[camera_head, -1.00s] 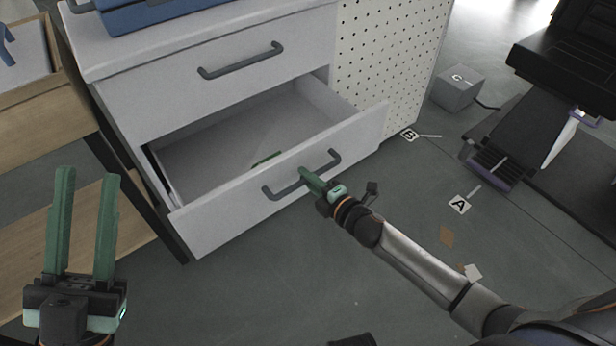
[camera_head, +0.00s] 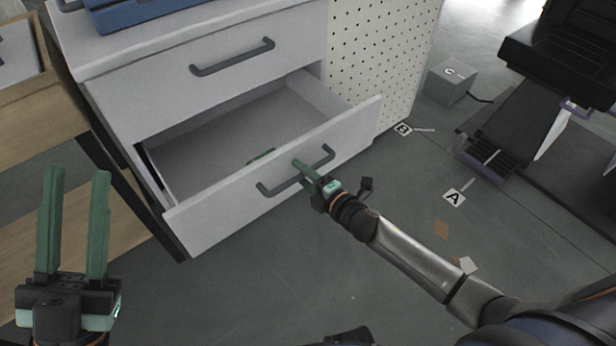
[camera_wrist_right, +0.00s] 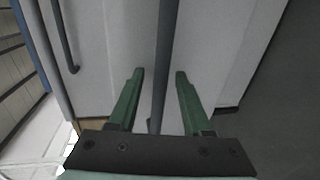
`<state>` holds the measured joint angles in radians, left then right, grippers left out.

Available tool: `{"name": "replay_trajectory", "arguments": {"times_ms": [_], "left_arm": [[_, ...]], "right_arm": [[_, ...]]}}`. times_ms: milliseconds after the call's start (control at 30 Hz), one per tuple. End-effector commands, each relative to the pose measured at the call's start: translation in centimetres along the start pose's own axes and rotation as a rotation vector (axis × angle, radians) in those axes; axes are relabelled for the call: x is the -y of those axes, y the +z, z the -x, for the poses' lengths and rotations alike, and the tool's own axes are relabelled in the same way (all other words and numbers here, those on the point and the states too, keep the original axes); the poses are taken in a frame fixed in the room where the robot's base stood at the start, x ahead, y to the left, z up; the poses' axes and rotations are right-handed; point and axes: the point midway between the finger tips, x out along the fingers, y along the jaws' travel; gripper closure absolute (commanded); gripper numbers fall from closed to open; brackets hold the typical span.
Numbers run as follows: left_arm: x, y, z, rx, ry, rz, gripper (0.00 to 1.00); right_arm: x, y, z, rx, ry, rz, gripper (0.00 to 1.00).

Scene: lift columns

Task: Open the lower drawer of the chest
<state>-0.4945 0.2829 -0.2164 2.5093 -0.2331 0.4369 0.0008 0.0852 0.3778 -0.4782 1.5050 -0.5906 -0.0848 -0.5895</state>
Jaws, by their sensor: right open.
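My right gripper (camera_head: 302,167) is at the middle of this handle. In the right wrist view the handle bar (camera_wrist_right: 166,45) passes between the two green fingers of the open right gripper (camera_wrist_right: 159,75), with gaps on both sides. My left gripper (camera_head: 77,171) is open and empty at the left, away from the chest.
The upper drawer (camera_head: 160,95) is shut, and a blue case (camera_head: 150,12) lies on the chest top. A wooden shelf unit (camera_head: 50,120) stands at the left. A grey cube (camera_head: 450,82) and a black chair (camera_head: 565,55) stand right.

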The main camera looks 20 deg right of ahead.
Motion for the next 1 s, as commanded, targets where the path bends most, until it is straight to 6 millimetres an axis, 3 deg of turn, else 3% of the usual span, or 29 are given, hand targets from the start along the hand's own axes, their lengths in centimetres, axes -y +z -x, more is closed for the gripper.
{"name": "replay_trajectory", "arguments": {"times_ms": [167,500,600,700,1000], "left_arm": [[0.1,-0.3,-0.4,0.003,0.002,-0.003,0.66],[0.7,-1.0,-1.2,0.018,-0.004,-0.016,0.66],[0.7,1.7,-0.6,0.116,-0.015,0.005,0.66],[0.6,2.9,-0.3,0.169,-0.018,0.02,0.66],[0.5,4.3,0.1,0.229,-0.021,0.038,0.66]], "right_arm": [[0.0,0.0,1.6,-0.001,-0.003,-0.001,0.51],[-0.1,0.0,8.0,0.001,-0.004,0.0,0.51],[0.0,0.0,9.6,0.0,-0.003,-0.001,0.51],[0.0,0.0,10.9,0.001,-0.003,-0.001,0.51],[0.0,0.0,12.5,0.001,-0.001,0.0,0.51]]}}
